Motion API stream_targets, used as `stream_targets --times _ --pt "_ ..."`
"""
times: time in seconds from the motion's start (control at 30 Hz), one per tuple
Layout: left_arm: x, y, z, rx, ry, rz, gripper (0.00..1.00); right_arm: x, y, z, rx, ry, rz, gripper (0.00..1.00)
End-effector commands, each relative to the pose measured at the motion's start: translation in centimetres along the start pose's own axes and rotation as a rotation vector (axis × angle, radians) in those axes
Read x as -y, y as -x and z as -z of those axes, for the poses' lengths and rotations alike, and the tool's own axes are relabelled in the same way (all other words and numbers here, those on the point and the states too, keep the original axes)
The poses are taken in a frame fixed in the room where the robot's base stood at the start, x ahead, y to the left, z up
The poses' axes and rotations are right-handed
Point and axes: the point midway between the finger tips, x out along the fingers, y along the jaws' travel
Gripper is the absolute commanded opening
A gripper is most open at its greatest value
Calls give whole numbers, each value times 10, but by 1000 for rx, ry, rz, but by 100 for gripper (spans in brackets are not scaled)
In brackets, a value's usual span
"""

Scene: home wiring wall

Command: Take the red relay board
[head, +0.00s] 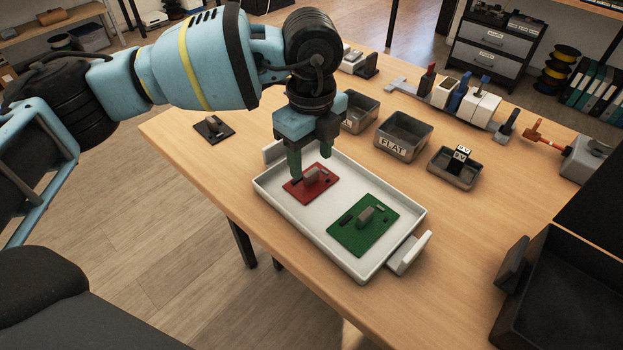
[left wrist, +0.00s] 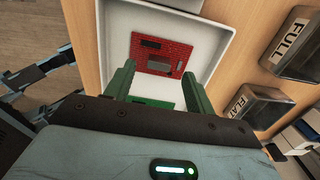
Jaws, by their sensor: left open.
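The red relay board (head: 311,184) lies flat in the far part of a white tray (head: 303,233) on the wooden table. It has a grey raised block on top and dark parts. My left gripper (head: 308,176) points down over the red board, its green fingers near the board's far left side. In the left wrist view the red board (left wrist: 161,54) lies ahead of the two open fingers (left wrist: 155,80), with nothing between them. A green board (head: 363,226) lies in the near part of the tray; only a strip of it (left wrist: 150,103) shows in the left wrist view. My right gripper is not seen.
Grey bins, one labelled FLAT (head: 402,136), stand right of the tray. A small bin (head: 455,167) holds black-and-white blocks. A dark plate (head: 213,129) lies left of the tray. A large black box (head: 560,300) stands at the near right. The tray has raised rims and a handle (head: 411,252).

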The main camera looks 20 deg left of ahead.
Motion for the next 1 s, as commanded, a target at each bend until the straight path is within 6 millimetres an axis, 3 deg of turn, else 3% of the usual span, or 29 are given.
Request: stream_targets --times 0.2,0.53,0.9,1.0 --pt "-2 -30 -1 0 1 -2 55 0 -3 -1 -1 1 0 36" --pt "-2 -36 -1 0 1 -1 55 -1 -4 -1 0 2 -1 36" --pt "-2 -35 -1 0 1 -1 7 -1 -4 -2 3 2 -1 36" --pt "-2 -35 -1 0 1 -1 6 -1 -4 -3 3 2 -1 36"
